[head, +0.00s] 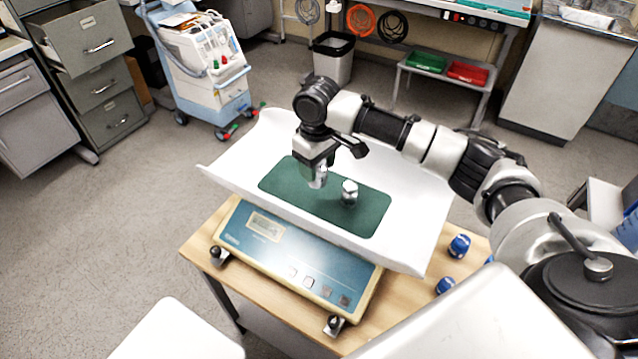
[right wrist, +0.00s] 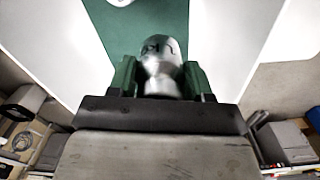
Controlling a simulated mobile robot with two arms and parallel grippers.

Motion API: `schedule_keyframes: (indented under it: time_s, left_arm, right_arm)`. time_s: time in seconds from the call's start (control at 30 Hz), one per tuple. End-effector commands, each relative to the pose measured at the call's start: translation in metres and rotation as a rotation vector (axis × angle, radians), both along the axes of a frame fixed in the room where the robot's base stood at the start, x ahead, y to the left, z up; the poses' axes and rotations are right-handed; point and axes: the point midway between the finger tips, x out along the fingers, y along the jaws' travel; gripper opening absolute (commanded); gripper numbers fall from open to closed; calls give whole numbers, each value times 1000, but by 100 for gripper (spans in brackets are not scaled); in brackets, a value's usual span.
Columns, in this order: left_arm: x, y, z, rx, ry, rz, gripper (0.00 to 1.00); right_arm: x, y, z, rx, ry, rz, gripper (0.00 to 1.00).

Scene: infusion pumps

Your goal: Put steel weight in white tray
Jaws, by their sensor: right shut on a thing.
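My right gripper (head: 318,172) reaches down over the white tray (head: 425,215), which has a green mat (head: 285,186) on its floor. It is shut on a steel weight (head: 317,181), which also shows between the fingers in the right wrist view (right wrist: 160,68). The held weight is over the mat; I cannot tell whether it touches it. A second steel weight (head: 349,191) stands upright on the mat, just right of the gripper. My left gripper is not in view.
The tray sits on a blue and cream scale (head: 290,262) on a wooden table (head: 205,240). Blue-capped items (head: 459,246) stand on the table at the right. A wheeled medical cart (head: 205,70), a bin (head: 333,58) and drawers (head: 90,70) are behind.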

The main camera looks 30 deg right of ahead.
Motion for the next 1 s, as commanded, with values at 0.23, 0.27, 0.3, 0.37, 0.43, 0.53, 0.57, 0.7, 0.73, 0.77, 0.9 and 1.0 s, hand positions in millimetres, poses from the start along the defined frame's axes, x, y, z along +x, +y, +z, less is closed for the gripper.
schedule_keyframes:
  time_s: [0.23, 0.27, 0.3, 0.37, 0.43, 0.53, 0.57, 0.7, 0.73, 0.77, 0.9, 1.0]
  left_arm:
    - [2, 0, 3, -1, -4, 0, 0]
    - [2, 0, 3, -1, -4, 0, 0]
    - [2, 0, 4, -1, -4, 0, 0]
    - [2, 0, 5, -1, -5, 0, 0]
    - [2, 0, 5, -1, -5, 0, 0]
    - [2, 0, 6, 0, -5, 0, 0]
    - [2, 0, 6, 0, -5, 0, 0]
    - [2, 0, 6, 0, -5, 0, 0]
    - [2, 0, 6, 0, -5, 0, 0]
    - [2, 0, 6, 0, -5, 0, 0]
    - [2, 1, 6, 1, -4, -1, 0]
    - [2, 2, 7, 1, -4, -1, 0]
  right_arm:
    - [1, 1, -19, 2, -5, -1, 0]
    - [1, 1, -22, 2, -5, -1, 0]
    - [1, 1, -28, 1, -3, -1, 0]
    - [1, 0, -37, 1, -3, -2, 0]
    - [1, 1, -47, 2, -4, -2, 0]
    - [1, 1, -58, 2, -5, -1, 0]
    - [1, 1, -60, 1, -5, -1, 0]
    - [1, 1, -62, 1, -7, 0, 0]
    - [1, 1, -62, 1, -7, 0, 0]
    - [1, 1, -62, 1, -7, 0, 0]
    - [1, 1, -62, 1, -6, 0, 0]
    - [1, 1, -65, 2, -6, -1, 0]
